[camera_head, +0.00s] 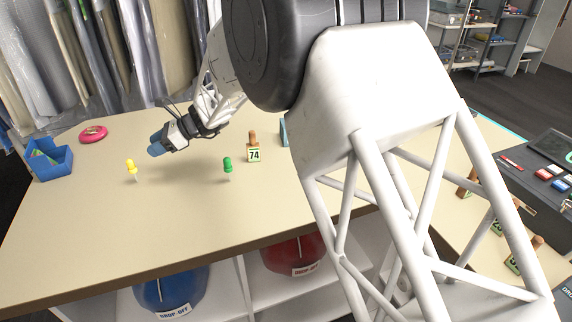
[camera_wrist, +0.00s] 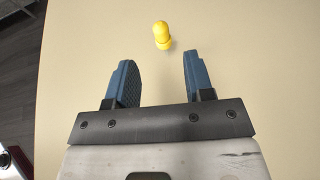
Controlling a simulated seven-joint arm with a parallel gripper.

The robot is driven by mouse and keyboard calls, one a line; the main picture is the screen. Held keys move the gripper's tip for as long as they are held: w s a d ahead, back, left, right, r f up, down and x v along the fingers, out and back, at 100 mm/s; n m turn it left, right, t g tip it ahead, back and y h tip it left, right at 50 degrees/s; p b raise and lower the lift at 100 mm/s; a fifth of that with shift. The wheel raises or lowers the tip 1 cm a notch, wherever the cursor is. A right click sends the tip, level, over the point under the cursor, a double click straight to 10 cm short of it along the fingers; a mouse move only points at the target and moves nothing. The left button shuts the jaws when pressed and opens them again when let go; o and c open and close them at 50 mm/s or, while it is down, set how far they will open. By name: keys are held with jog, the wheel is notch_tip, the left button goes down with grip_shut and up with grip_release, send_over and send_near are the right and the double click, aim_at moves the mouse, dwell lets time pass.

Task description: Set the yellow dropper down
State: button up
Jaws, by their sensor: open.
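The yellow dropper (camera_head: 131,168) stands upright on the beige table (camera_head: 200,225), left of the middle in the head view. It also shows in the wrist view (camera_wrist: 162,35), beyond my fingertips and between their lines. My gripper (camera_head: 155,148) is up and to the right of the dropper in the head view. In the wrist view my gripper (camera_wrist: 158,75) has its two blue fingers apart, with nothing between them. The dropper is clear of both fingers.
A green dropper (camera_head: 228,167) stands to the right, near a tag marked 74 (camera_head: 254,154). A blue bin (camera_head: 48,160) and a pink ring-shaped item (camera_head: 93,133) are at the left. Bare tabletop lies in front. Blue (camera_head: 170,290) and red (camera_head: 293,256) drop-off containers sit below the table.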

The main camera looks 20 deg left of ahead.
jog(key=w+d+r+n+t, duration=0.1)
jog(key=w+d+r, duration=0.15)
jog(key=d, duration=0.45)
jog(key=w+d+r+n+t+h, duration=0.1)
jog(key=w+d+r, duration=0.15)
jog(key=d, duration=0.45)
jog(key=w+d+r+t, duration=0.1)
jog(key=w+d+r, duration=0.15)
jog(key=d, duration=0.45)
jog(key=s+d+r+n+t+h, duration=0.1)
jog(key=d+r+n+t, duration=0.1)
jog(key=d, duration=1.1)
jog(key=s+d+r+n+t+h, duration=0.1)
jog(key=d+r+h, duration=0.15)
jog(key=d, duration=1.05)
jog(key=s+d+f+n+t+h, duration=0.1)
jog(key=s+d+h, duration=0.1)
jog(key=s+d, duration=0.5)
jog(key=s+d+f+n+t+h, duration=0.1)
jog(key=s+d, duration=0.6)
jog(key=d, duration=1)
jog(key=s+d+f+n+t+h, duration=0.1)
jog(key=s+d+n+t+h, duration=0.2)
jog(key=s+d, duration=0.4)
jog(key=d, duration=0.5)
jog(key=shift+s+d, duration=0.25)
jog(key=shift+d, duration=0.1)
